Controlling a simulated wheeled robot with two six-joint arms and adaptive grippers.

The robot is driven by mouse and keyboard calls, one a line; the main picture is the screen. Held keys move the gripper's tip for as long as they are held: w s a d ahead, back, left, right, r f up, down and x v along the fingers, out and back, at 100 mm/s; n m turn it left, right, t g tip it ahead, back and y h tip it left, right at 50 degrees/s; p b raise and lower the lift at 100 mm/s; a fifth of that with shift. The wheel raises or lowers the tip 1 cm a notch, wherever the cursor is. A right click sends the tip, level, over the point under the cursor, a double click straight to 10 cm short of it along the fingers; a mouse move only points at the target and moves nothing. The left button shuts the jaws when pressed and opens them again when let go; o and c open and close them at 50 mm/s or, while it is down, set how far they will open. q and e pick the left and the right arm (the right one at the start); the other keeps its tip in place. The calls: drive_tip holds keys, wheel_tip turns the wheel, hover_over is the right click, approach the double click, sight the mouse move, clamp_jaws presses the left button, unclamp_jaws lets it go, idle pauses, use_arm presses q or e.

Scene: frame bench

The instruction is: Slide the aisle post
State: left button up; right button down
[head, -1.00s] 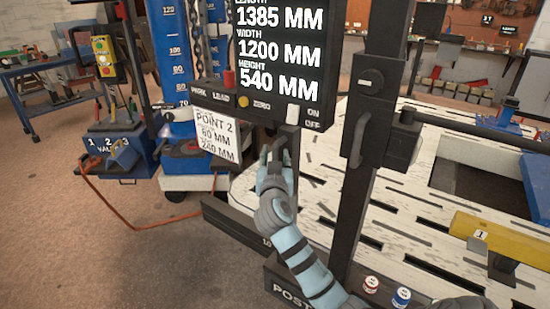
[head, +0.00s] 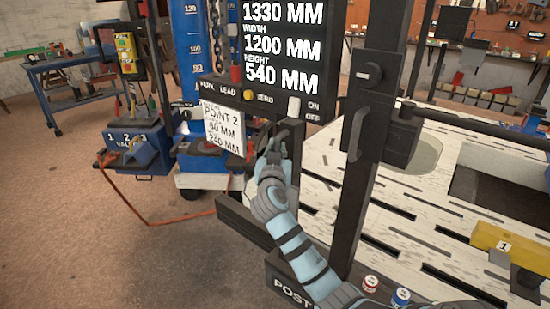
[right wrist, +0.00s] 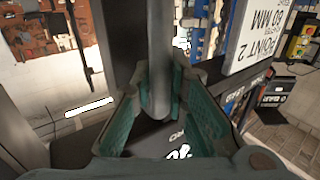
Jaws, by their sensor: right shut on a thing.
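The dark upright post (head: 354,205) stands in front of the white slotted bench (head: 320,165); its base plate (head: 290,285) reads "POST", the rest hidden by my arm. A black display box (head: 285,50) beside it reads length 1330 mm, width 1200 mm and height 540 mm. Below the box, my right gripper (head: 275,148) is shut on a dark grey handle (head: 286,134). In the right wrist view the handle (right wrist: 158,60) stands as an upright bar between the green-padded fingers. My left gripper is not in view.
A card (head: 222,128) reading "POINT 2" hangs left of the handle. A blue tower (head: 192,50) and a valve box (head: 140,150) with an orange hose stand at left. A yellow beam (head: 495,238) lies on the bench. Brown floor at lower left is clear.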

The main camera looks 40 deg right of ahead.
drive_tip(key=shift+s, duration=0.4)
drive_tip(key=c, duration=1.6)
unclamp_jaws()
drive_tip(key=shift+d, duration=0.1)
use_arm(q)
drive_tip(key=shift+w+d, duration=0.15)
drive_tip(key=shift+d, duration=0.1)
use_arm(e)
drive_tip(key=shift+o, duration=0.2)
drive_tip(key=shift+w, duration=0.1)
drive_tip(key=v, duration=1.2)
